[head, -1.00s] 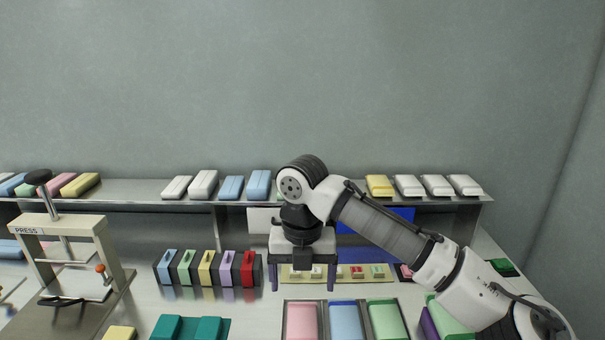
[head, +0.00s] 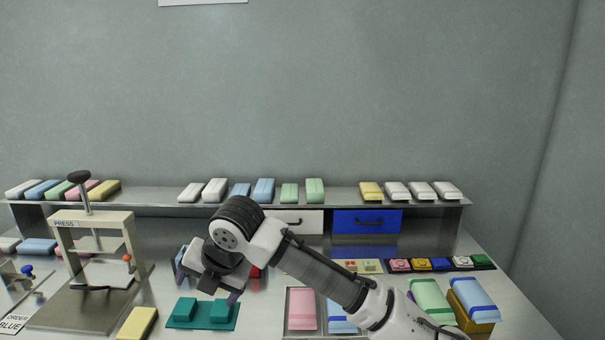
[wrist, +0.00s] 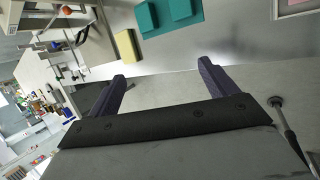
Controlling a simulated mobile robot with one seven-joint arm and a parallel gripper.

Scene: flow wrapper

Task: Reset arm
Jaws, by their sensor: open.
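My gripper (head: 208,282) is over the table, left of centre in the head view, in front of the coloured upright blocks that it partly hides. In the wrist view its two dark purple fingers (wrist: 163,73) stand wide apart with nothing between them. The wrist is tilted, so that view looks across the table's front edge and out into the room. The arm reaches in from the lower right of the head view.
A press (head: 95,250) stands at the left. A teal fixture (head: 203,314) and a yellow block (head: 138,322) lie near the gripper. Trays (head: 302,311) sit at front centre, partly behind my arm. A shelf (head: 335,196) with wrapped packs runs along the back, above a blue drawer (head: 367,222).

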